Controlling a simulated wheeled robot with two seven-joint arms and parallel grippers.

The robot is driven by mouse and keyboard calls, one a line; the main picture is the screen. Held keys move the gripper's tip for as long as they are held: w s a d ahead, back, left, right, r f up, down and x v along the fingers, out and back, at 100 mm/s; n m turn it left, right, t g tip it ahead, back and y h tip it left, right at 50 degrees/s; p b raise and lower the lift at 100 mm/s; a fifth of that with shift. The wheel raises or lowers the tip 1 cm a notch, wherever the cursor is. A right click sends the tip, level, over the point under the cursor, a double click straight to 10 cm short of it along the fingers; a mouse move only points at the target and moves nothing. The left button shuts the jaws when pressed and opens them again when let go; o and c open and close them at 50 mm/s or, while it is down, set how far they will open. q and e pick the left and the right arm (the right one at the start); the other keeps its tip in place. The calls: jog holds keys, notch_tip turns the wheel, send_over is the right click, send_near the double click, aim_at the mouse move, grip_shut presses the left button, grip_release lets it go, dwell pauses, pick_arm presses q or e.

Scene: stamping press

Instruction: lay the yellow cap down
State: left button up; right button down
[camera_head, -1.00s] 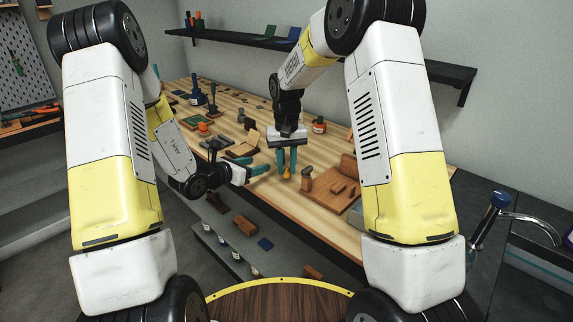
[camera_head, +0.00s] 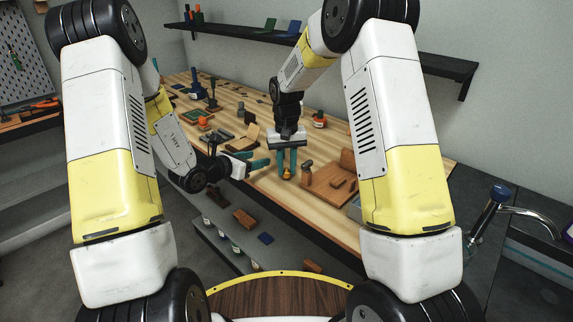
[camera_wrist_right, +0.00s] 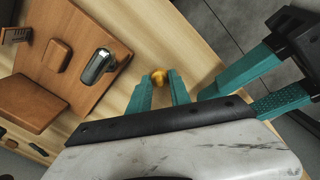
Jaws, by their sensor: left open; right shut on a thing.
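The yellow cap (camera_head: 287,175) is small and round. It is between the fingertips of my right gripper (camera_head: 287,163), low over the wooden bench, in the head view. In the right wrist view the cap (camera_wrist_right: 159,77) shows at the tips of the teal fingers of my right gripper (camera_wrist_right: 158,90), which is shut on it. I cannot tell whether the cap touches the bench top. My left gripper (camera_head: 257,162) is open and empty, to the left of the right gripper, near the front edge of the bench.
A brown wooden board (camera_head: 322,192) with blocks and a stamp-like piece (camera_wrist_right: 98,66) lies just right of the cap. Bare wood shows around the cap.

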jog(key=shift+f, duration=0.8)
jog(key=c, duration=1.1)
grip_release()
notch_tip(320, 180, up, 8)
jog(key=shift+f, duration=0.1)
